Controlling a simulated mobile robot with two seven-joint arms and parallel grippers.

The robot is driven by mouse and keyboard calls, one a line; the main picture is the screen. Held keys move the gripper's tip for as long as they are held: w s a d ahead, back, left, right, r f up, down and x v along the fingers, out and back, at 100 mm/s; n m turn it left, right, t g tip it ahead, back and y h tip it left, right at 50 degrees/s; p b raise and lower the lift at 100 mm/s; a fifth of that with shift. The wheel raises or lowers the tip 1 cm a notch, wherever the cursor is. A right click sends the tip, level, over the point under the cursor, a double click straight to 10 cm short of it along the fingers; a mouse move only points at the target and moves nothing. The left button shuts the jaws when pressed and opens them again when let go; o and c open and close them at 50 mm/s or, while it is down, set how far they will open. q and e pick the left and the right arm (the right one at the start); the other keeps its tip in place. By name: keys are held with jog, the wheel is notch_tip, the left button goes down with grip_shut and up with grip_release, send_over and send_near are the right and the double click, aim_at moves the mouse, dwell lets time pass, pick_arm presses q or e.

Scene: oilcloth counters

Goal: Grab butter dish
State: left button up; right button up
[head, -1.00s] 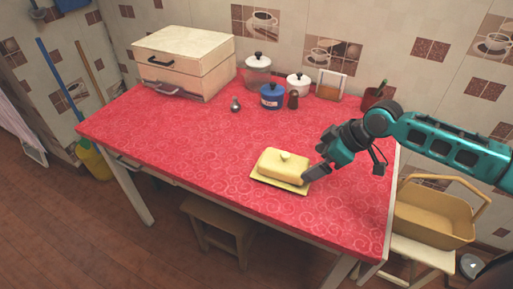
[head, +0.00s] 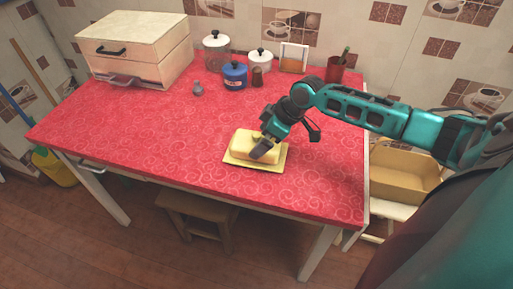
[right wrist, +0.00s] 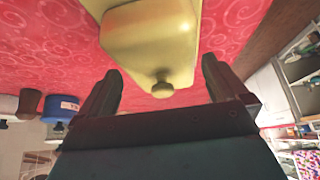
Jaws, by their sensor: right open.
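The yellow butter dish (head: 242,143) stands on the red oilcloth table, its lid on its flat plate (head: 268,168). In the right wrist view the lid (right wrist: 150,45) is close ahead, with its round knob (right wrist: 162,89) between the fingers' lines. My right gripper (head: 262,150) is over the right part of the dish and hides some of the lid. Its two fingers (right wrist: 158,88) are apart with nothing held between them. Whether a finger touches the lid I cannot tell. My left gripper is not in view.
A wooden bread box (head: 135,50) stands at the table's back left. Blue (head: 235,76) and white-lidded jars, a small shaker (head: 198,89), a napkin holder (head: 293,58) and a red cup (head: 335,68) line the back. The table's front left is clear.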

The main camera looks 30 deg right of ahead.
aim_at(261, 137)
jog(key=x, duration=0.3)
jog(key=shift+a+f, duration=0.1)
jog(key=shift+f, duration=0.05)
jog(key=c, duration=1.1)
jog(key=shift+w, duration=0.1)
jog(key=shift+r, duration=0.2)
